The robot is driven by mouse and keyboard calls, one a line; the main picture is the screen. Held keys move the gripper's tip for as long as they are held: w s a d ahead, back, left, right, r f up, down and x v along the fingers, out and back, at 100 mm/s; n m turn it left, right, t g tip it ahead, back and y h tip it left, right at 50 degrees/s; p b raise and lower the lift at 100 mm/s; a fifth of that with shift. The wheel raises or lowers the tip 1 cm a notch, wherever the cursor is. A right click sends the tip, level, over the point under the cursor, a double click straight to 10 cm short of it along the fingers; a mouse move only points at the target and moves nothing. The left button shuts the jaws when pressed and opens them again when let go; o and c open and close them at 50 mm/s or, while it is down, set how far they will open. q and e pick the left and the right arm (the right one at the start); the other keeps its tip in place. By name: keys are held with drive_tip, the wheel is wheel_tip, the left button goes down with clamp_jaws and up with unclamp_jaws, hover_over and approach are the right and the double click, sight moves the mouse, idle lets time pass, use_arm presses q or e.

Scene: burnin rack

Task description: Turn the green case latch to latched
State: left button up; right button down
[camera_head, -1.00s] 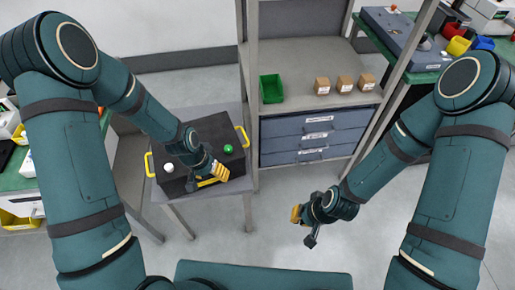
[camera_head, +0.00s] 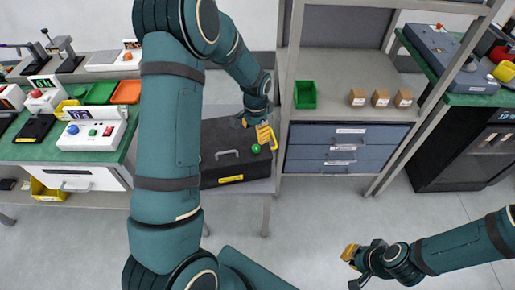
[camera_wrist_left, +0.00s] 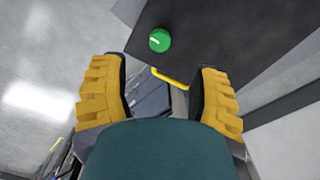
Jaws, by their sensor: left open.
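The green case latch (camera_head: 256,148) is a small round knob on the top right of the dark case (camera_head: 216,172). In the left wrist view the green latch (camera_wrist_left: 159,40) shows a short white mark, and it lies ahead of and between the fingers, apart from them. My left gripper (camera_head: 262,132) hangs over the case's right end, just beyond the latch in the head view. In the wrist view the left gripper (camera_wrist_left: 160,68) is open and empty. My right gripper (camera_head: 350,258) is over bare floor at the lower right; its finger gap is unclear.
A bench with devices (camera_head: 92,132) is at left. My left arm hides the case's left part.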

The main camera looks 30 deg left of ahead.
sight(256, 147)
use_arm(q)
wheel_tip(256, 147, down, 8)
drive_tip(key=shift+f+b, duration=0.15)
drive_tip(key=shift+b, duration=0.55)
clamp_jaws()
